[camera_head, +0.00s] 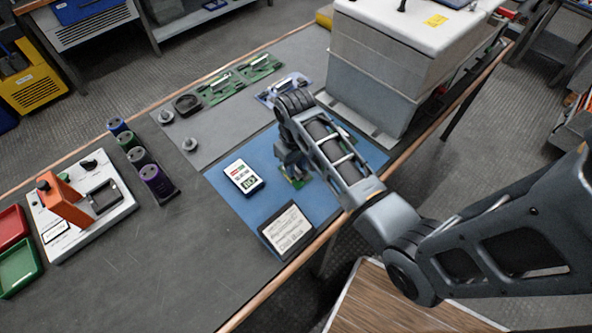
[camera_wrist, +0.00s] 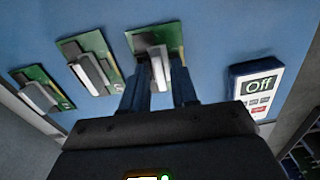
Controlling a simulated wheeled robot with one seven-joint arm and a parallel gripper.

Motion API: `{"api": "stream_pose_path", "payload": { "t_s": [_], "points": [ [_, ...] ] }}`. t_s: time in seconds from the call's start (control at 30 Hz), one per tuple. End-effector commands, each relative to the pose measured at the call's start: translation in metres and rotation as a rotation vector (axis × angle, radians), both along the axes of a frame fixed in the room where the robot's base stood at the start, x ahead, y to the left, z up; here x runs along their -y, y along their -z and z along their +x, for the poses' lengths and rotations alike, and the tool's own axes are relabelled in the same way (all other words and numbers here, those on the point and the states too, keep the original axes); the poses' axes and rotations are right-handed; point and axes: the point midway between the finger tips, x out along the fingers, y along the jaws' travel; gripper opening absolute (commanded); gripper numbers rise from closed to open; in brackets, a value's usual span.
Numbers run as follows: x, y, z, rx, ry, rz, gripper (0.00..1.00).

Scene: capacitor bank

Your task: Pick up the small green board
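Three small green boards, each with a pale grey block on top, lie in a row on the blue mat (camera_head: 225,196) in the wrist view: a left one (camera_wrist: 29,75), a middle one (camera_wrist: 69,50) and a right one (camera_wrist: 174,33). My gripper (camera_wrist: 160,72) is over the right board, with its two dark fingers apart on either side of that board's grey block. I cannot tell whether the fingers touch the block. In the head view my gripper (camera_head: 291,166) points down at the mat, and a green board corner (camera_head: 297,183) shows beneath it. My arm hides the other boards there.
A large grey box (camera_head: 375,75) stands behind to the right. Larger green boards (camera_head: 240,80) lie at the back.

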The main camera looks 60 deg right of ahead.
Motion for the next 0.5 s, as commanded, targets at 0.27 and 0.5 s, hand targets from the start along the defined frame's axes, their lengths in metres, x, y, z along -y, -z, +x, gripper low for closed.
{"api": "stream_pose_path", "payload": {
  "t_s": [0.27, 0.5],
  "points": [
    [0.0000, -0.0002, 0.0000, 0.000, 0.000, 0.000, 0.01],
    [0.0000, -0.0004, 0.0001, 0.000, 0.000, 0.000, 0.00]
  ]
}}
